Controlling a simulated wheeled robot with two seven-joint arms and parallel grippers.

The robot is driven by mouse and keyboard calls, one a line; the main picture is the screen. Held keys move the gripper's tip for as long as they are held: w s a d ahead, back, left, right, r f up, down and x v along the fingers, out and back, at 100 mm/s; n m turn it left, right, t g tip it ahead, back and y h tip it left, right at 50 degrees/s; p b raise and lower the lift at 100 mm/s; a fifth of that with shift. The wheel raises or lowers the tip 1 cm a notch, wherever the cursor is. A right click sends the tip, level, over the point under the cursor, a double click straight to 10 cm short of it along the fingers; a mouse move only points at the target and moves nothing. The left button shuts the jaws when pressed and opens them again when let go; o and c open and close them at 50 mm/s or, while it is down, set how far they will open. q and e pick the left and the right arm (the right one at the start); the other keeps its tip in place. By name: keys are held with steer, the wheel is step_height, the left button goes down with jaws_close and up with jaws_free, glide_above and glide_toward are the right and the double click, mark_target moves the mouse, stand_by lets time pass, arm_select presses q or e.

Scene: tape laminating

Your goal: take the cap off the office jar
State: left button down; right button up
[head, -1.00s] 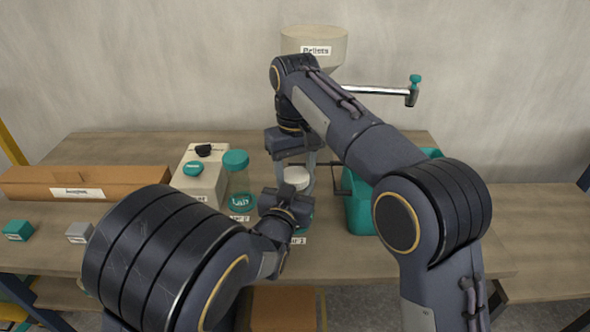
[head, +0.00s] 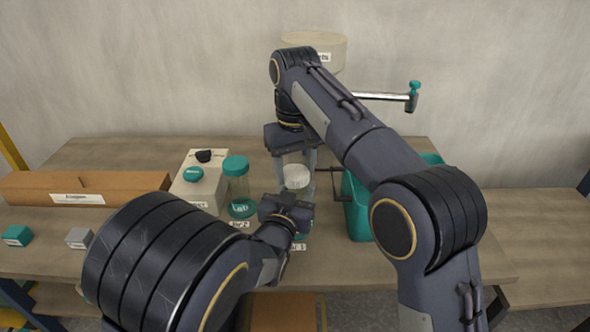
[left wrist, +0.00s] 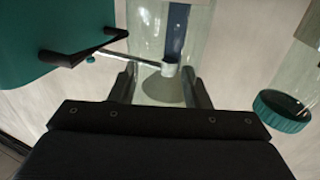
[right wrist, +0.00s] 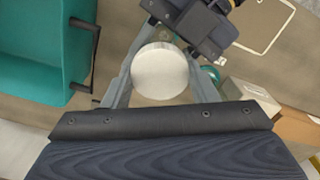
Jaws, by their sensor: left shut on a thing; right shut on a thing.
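A clear jar (left wrist: 150,25) with a white cap (head: 298,176) stands upright in the middle of the table. Its label is too small to read fully. My left gripper (head: 287,208) is shut on the jar from the near side; the jar shows between its fingers in the left wrist view. My right gripper (right wrist: 160,88) points down from above and is shut on the white cap, which also shows as a round disc in the right wrist view (right wrist: 160,70). I cannot tell whether the cap still touches the jar's rim.
A clear jar with a teal cap (head: 235,165) stands just left. A cream box (head: 205,193), a cardboard box (head: 120,187) and small blocks lie further left. A teal bin (head: 357,212) stands close on the right. A hopper (head: 335,48) stands behind.

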mark_target(295, 172)
steer(key=shift+r, duration=2)
arm_select(q)
steer(key=c, duration=0.7)
jaws_free()
steer(key=shift+s, duration=0.15)
